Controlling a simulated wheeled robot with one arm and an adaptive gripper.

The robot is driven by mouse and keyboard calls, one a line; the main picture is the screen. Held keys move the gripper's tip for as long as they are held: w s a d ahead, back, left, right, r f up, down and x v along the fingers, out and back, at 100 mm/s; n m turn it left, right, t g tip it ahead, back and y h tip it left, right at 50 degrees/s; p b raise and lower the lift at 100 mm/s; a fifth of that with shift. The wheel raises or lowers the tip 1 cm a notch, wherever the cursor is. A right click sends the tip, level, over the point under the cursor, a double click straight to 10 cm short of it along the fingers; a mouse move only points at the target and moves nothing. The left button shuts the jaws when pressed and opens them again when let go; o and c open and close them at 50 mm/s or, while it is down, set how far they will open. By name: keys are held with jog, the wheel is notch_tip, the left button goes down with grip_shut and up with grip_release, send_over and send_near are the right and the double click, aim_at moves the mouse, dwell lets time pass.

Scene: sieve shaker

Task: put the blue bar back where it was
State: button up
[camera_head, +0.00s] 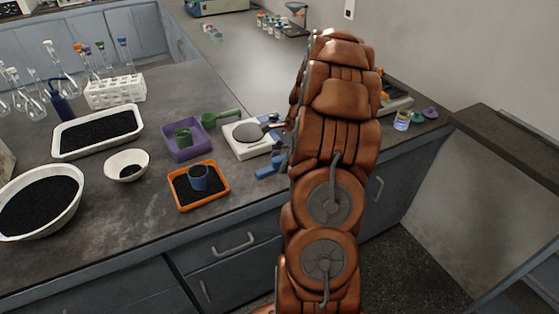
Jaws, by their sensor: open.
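A blue piece (268,171) shows at the bench's front edge, just left of my arm. It looks like the blue bar, but its right part is hidden behind my arm, so I cannot tell what it rests on or is joined to. My copper-coloured arm reaches over the bench and covers what lies behind it. My gripper cannot be made out behind the arm. A small dark part sticks out left of the arm above the white scale (250,149); I cannot tell what it belongs to.
An orange tray (203,207) with black grains holds a blue cup (199,177). A purple tray (171,151) with a green cup, a green scoop (222,117), a white bowl (127,154) and a white tray (64,151) stand left. Bare bench lies front left.

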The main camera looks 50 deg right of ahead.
jog(key=shift+r, duration=0.15)
jog(key=b+v, duration=0.1)
jog(key=v, duration=1.1)
jog(key=shift+b, duration=0.35)
jog(key=s+a+r+n+g+h, duration=0.15)
jog(key=a+n, duration=0.35)
jog(key=a, duration=0.7)
jog(key=s+a+r+n+g, duration=0.15)
jog(key=a+n, duration=0.35)
jog(key=a, duration=0.7)
jog(key=s+a+f+n+h, duration=0.1)
jog(key=s+a+f+n, duration=0.1)
jog(key=s+a+n, duration=0.4)
jog(key=s+a+f+n+h, duration=0.1)
jog(key=s+a+f+n, duration=0.2)
jog(key=s, duration=1)
jog(key=a+n, duration=0.2)
jog(key=a, duration=0.1)
jog(key=shift+s+a+f+n+h, duration=0.2)
jog(key=shift+a+n+h, duration=0.1)
jog(key=shift+n+h, duration=0.1)
